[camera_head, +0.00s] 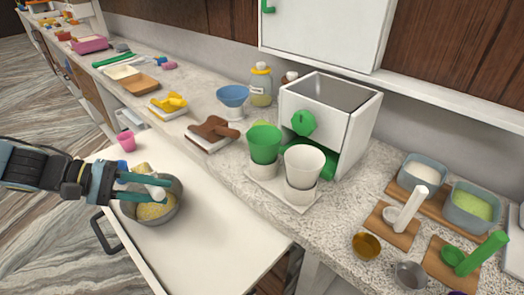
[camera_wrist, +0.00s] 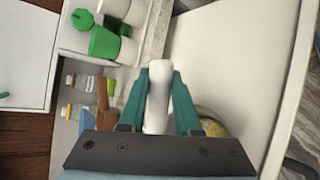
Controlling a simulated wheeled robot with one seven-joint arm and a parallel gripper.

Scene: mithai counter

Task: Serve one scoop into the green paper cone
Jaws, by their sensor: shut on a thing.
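My gripper (camera_head: 160,188) is over the grey bowl (camera_head: 174,212), which holds yellow grainy food (camera_head: 150,211) on the pulled-out white drawer. Its teal fingers are shut on a white handle (camera_wrist: 157,95); the handle's tip also shows in the head view (camera_head: 158,194). The far end of the held tool is hidden, so I cannot tell whether it carries food. The green paper cone (camera_head: 264,143) stands upright in a white holder (camera_head: 284,192), beside a white cone (camera_head: 304,163). The green cone also shows in the wrist view (camera_wrist: 104,43).
A white dispenser box (camera_head: 350,125) with a green knob stands behind the cones. Tubs (camera_head: 472,208), scoops on wooden rests (camera_head: 406,212) and small cups (camera_head: 366,245) crowd the right counter. A pink cup (camera_head: 126,141) stands behind the bowl. The drawer's front right is bare (camera_head: 225,230).

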